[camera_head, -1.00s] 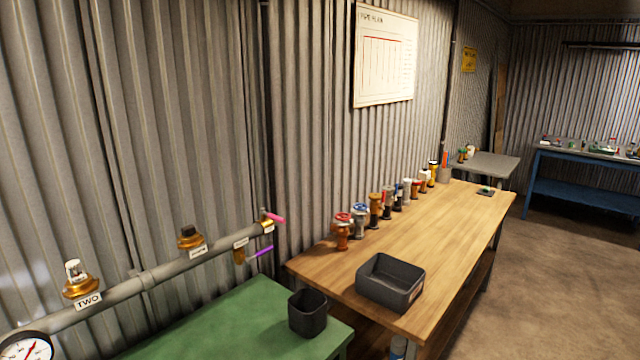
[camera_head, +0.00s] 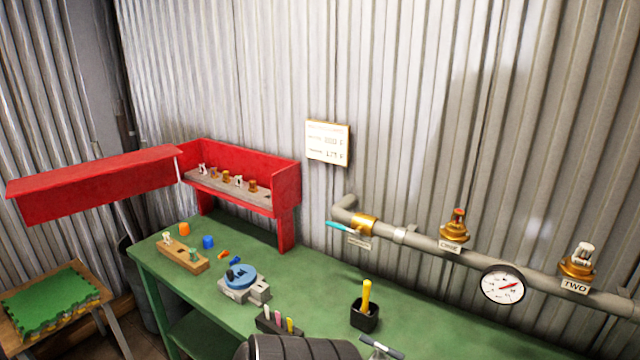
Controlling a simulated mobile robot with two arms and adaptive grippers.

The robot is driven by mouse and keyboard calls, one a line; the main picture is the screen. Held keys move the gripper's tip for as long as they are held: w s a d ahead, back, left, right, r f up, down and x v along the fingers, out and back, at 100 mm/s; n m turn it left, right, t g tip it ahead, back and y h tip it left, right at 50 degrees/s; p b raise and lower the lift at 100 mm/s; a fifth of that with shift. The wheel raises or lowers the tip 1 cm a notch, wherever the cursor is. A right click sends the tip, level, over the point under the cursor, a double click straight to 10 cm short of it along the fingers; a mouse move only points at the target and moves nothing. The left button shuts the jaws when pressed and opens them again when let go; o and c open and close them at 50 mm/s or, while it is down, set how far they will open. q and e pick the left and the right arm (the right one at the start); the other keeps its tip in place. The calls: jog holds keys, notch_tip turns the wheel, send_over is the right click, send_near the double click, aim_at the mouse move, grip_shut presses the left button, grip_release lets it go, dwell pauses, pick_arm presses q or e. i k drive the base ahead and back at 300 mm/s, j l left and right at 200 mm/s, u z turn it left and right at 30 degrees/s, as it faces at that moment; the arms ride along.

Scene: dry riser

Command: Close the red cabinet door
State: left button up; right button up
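The red cabinet (camera_head: 287,188) stands on legs at the back of the green bench, against the corrugated wall. Its red door (camera_head: 95,185) is wide open, reaching out to the left from the cabinet's left side, beyond the bench. Inside the cabinet, a grey shelf (camera_head: 228,190) holds several small brass and silver fittings.
On the green bench (camera_head: 310,290) are a wooden block with fittings (camera_head: 182,253), a blue round vise (camera_head: 240,280), a marker holder (camera_head: 280,322) and a black cup (camera_head: 365,316). A pipe with a gauge (camera_head: 503,286) runs right. A stool with green mats (camera_head: 50,300) stands left, below the door.

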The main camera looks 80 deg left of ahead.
aim_at(40, 198)
jog(key=u, duration=3.05)
jog(key=i+j, duration=0.2)
jog(key=j, duration=0.15)
jog(key=i+j, duration=0.2)
jog(key=j, duration=0.15)
jog(key=u, duration=0.05)
